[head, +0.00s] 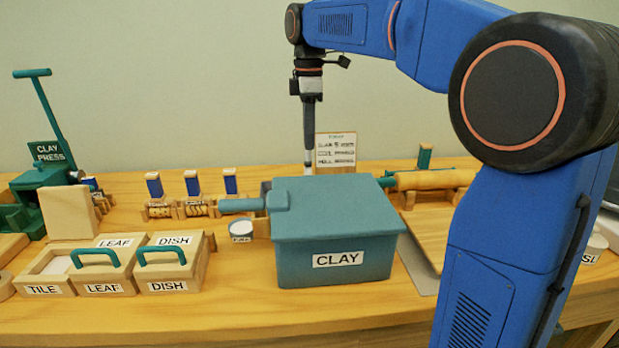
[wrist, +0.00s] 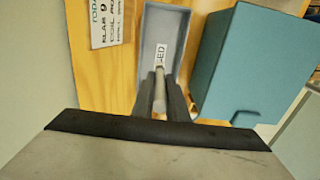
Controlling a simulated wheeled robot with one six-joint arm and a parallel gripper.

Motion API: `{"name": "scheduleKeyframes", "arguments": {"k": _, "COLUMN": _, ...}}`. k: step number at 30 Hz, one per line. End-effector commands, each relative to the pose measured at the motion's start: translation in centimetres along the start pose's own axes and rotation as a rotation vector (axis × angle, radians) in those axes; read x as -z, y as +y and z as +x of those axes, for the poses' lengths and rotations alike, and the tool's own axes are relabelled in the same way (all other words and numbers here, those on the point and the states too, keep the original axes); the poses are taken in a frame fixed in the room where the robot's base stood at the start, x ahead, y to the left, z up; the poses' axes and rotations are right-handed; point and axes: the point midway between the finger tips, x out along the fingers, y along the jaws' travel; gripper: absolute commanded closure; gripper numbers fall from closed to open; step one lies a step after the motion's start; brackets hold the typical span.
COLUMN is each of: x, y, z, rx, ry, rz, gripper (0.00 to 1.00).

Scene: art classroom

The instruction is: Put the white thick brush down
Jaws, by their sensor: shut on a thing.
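My gripper (head: 309,122) points straight down behind the teal clay box in the head view. In the wrist view my gripper (wrist: 160,100) is shut on the white thick brush (wrist: 160,88), a pale stick between the dark fingers. The brush's pale lower end (head: 308,160) shows below the fingers in the head view. A narrow grey tray (wrist: 165,22) lies beneath the brush in the wrist view, with a white label partly covered, ending in "ED". I cannot tell whether the brush touches the tray. The clay box hides that spot in the head view.
The teal CLAY box (head: 335,225) stands close in front, and its lid (wrist: 245,60) is right of the tray in the wrist view. A notice card (head: 336,150) stands beside the gripper. A rolling pin (head: 430,180) is to the right; lidded LEAF and DISH boxes (head: 105,268) are left.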

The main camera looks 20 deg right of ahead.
Motion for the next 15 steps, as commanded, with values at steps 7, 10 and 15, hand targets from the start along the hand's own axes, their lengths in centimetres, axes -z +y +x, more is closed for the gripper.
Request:
{"name": "scheduleKeyframes", "arguments": {"k": 7, "x": 0.0, "y": 0.0, "z": 3.0, "rx": 0.0, "ry": 0.0, "rz": 0.002, "gripper": 1.0}}
{"name": "scheduleKeyframes", "arguments": {"k": 10, "x": 0.0, "y": 0.0, "z": 3.5, "rx": 0.001, "ry": 0.0, "rz": 0.002, "gripper": 1.0}}
{"name": "scheduleKeyframes", "arguments": {"k": 15, "x": 0.0, "y": -0.1, "z": 5.3, "rx": 0.002, "ry": -0.001, "rz": 0.003, "gripper": 1.0}}
